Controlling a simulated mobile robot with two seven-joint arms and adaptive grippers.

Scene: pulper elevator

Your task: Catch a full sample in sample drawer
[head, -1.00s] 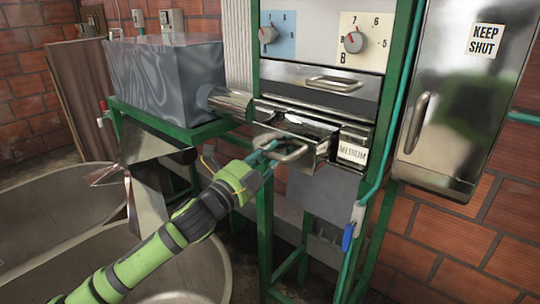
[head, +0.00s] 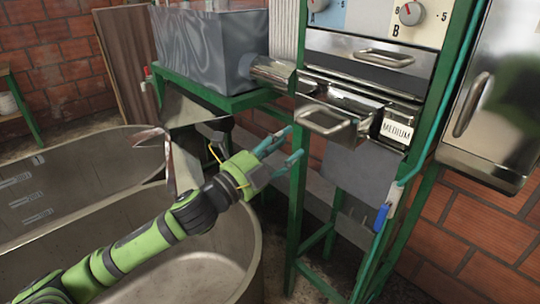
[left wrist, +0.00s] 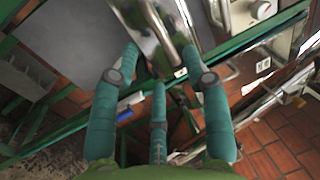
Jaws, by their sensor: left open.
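The sample drawer (head: 345,110) is a shiny metal drawer under the green-framed machine, drawn part way out toward me in the head view. Its bar handle (head: 328,126) faces me. What it holds, if anything, I cannot make out. My left gripper (head: 287,146) is open and empty, to the left of and a little below the handle, apart from it. In the left wrist view its teal fingers (left wrist: 165,65) are spread, with shiny metal beyond them. My right gripper is in neither view.
A metal spout (head: 273,72) runs from the grey box (head: 213,50) toward the machine. A "MEDIUM" label (head: 397,131) sits right of the drawer. Large metal tubs (head: 150,225) stand below left. A green post (head: 298,195) stands beside my gripper. A steel cabinet (head: 492,105) is at right.

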